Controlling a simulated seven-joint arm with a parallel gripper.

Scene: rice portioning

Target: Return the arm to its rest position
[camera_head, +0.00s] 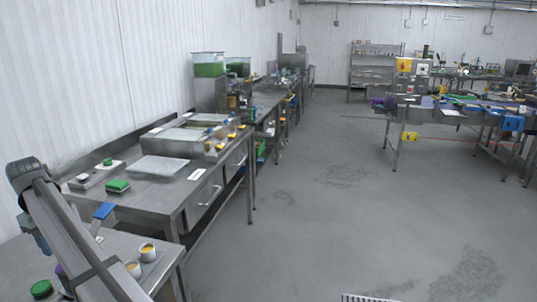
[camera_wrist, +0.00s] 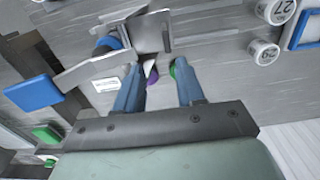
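My gripper (camera_wrist: 160,64) shows in the wrist view with its two blue fingers apart and nothing held between them. Beyond the fingertips is a steel work surface (camera_wrist: 215,70) with a purple item (camera_wrist: 152,76) and a green item (camera_wrist: 173,70), both partly hidden by the fingers. In the head view my arm is folded at the lower left, with the gripper's blue fingers (camera_head: 38,238) pointing down over the near steel table (camera_head: 185,246). The fingertips appear clear of the table, but the exact height is hard to tell.
A blue-ended item (camera_head: 104,210) stands close to my arm and shows large in the wrist view (camera_wrist: 33,93). The floor (camera_head: 330,220) to the right is open.

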